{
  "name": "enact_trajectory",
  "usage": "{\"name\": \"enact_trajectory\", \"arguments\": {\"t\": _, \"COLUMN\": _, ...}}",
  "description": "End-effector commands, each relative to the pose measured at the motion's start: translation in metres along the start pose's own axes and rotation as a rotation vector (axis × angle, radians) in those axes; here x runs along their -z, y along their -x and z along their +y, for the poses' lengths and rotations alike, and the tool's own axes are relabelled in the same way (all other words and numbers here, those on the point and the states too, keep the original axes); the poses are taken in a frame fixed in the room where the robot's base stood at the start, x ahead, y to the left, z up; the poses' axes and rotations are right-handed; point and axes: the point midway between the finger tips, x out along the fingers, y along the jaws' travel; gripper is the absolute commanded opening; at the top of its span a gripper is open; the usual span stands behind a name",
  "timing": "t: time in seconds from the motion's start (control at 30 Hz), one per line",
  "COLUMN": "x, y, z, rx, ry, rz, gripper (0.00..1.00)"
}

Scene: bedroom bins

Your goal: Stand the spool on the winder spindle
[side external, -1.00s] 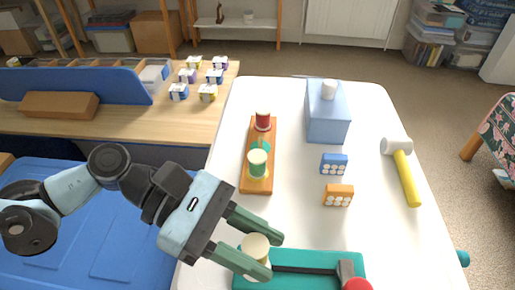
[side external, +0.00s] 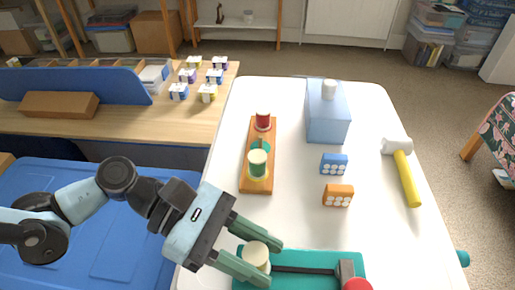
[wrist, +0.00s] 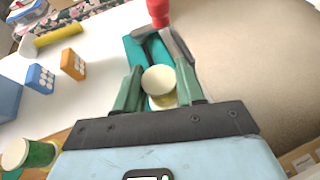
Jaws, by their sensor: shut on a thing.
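The spool (side external: 254,253) has cream ends and is held between the fingers of my gripper (side external: 250,256), which is shut on it. In the wrist view the spool (wrist: 158,79) shows its round cream top, with a yellowish part below. The teal winder (side external: 310,258) lies at the front of the white table, with a dark bar and a red knob (side external: 356,285). The spool is over the winder's left end, looking nearly upright. The spindle is hidden, and I cannot tell whether the spool is on it.
An orange rack (side external: 244,184) carries a red spool (side external: 263,120) and a green spool (side external: 257,164).

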Motion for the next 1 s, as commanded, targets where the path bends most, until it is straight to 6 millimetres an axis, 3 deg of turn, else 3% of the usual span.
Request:
{"name": "enact_trajectory", "arguments": {"t": 0.03, "x": 0.001, "y": 0.0, "z": 0.0, "rx": 0.0, "ry": 0.0, "rz": 0.0, "gripper": 0.09}}
{"name": "enact_trajectory", "arguments": {"t": 0.07, "x": 0.001, "y": 0.0, "z": 0.0, "rx": 0.0, "ry": 0.0, "rz": 0.0, "gripper": 0.41}}
{"name": "enact_trajectory", "arguments": {"t": 0.23, "x": 0.001, "y": 0.0, "z": 0.0, "rx": 0.0, "ry": 0.0, "rz": 0.0, "gripper": 0.68}}
{"name": "enact_trajectory", "arguments": {"t": 0.53, "x": 0.001, "y": 0.001, "z": 0.0, "rx": 0.0, "ry": 0.0, "rz": 0.0, "gripper": 0.68}}
{"name": "enact_trajectory", "arguments": {"t": 0.67, "x": 0.001, "y": 0.01, "z": 0.001, "rx": -0.001, "ry": 0.001, "rz": 0.0, "gripper": 0.68}}
{"name": "enact_trajectory", "arguments": {"t": 1.0, "x": 0.001, "y": 0.076, "z": 0.001, "rx": -0.006, "ry": 0.002, "rz": -0.001, "gripper": 0.68}}
